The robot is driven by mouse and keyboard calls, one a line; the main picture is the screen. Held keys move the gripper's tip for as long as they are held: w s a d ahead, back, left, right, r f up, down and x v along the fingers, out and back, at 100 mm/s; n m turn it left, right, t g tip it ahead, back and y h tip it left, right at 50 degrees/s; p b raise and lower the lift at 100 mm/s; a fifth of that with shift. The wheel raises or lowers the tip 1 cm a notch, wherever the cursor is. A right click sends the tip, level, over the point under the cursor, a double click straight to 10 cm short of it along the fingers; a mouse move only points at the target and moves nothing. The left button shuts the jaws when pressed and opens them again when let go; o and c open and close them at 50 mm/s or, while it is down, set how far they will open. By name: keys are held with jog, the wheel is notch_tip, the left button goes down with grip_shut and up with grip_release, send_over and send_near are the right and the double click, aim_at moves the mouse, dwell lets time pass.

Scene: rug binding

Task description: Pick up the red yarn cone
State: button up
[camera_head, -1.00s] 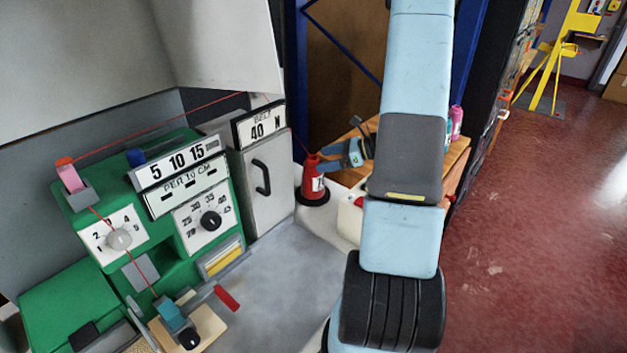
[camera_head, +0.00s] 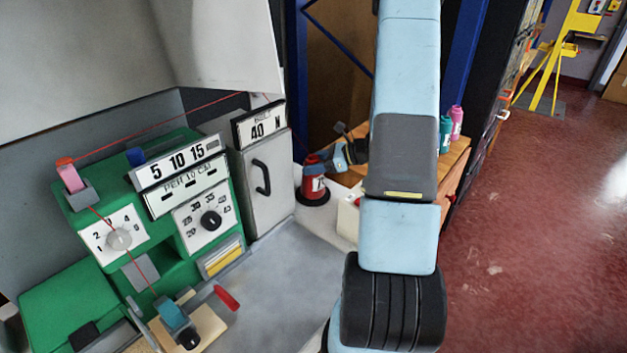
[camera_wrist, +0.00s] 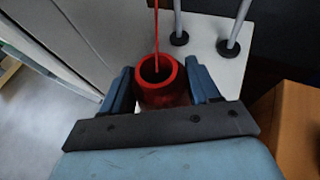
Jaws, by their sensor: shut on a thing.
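The red yarn cone (camera_head: 315,184) stands upright on a dark round base beside the grey cabinet in the head view. It has a white label on its side. My gripper (camera_head: 327,164) is at the cone's upper part, coming from the right. In the wrist view the red cone (camera_wrist: 161,82) shows from above with its open round top between the two blue fingers of my gripper (camera_wrist: 163,90). The fingers are shut on it from both sides. A red thread runs up from the cone's hollow top. The cone's lower part is hidden in the wrist view.
The green machine (camera_head: 160,215) with dials stands at the left, with red yarn strung over it. The grey cabinet (camera_head: 262,185) stands just left of the cone. A wooden bench (camera_head: 455,160) with teal and pink bottles (camera_head: 456,122) is at the right. Grey posts (camera_wrist: 178,25) stand behind the cone.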

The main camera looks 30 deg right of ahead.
grip_shut()
dwell(0.3)
jog(key=shift+r, duration=0.15)
